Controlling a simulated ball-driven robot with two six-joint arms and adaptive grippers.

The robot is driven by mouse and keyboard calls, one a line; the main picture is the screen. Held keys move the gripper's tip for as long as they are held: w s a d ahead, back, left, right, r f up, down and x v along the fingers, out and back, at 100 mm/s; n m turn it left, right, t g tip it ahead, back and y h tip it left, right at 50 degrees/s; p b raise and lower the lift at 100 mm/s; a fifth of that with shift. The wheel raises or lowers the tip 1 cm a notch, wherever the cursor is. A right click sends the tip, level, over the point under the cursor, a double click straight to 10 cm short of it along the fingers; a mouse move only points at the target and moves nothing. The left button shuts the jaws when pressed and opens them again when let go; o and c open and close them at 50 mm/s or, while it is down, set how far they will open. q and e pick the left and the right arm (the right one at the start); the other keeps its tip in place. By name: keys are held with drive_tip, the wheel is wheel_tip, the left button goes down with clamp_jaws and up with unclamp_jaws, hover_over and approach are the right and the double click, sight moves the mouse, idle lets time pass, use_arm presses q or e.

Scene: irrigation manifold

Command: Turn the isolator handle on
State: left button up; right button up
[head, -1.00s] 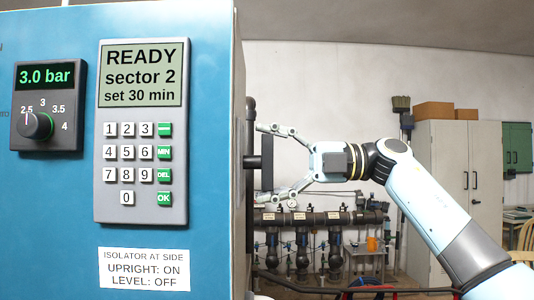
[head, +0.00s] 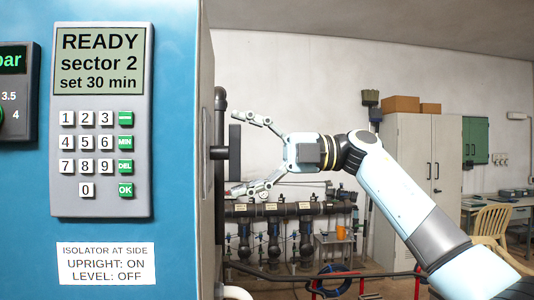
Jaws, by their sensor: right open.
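The isolator handle (head: 235,140) is a dark bar on a short shaft at the right side of the blue cabinet (head: 180,120). The bar stands upright in the head view. My right gripper (head: 236,154) is open. It comes from the right, with one finger above the bar and the other below it. The fingertips are about level with the bar, and the palm is clear of it to the right. I see no clear contact. A label (head: 106,264) on the cabinet reads "UPRIGHT: ON, LEVEL: OFF". My left gripper is not in view.
The keypad panel (head: 101,120) shows "READY sector 2 set 30 min". Pipework (head: 280,210), a grey locker (head: 412,180) and a chair (head: 492,228) stand further back. Open air surrounds my right gripper.

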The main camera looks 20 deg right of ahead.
drive_tip(key=v, duration=1.1)
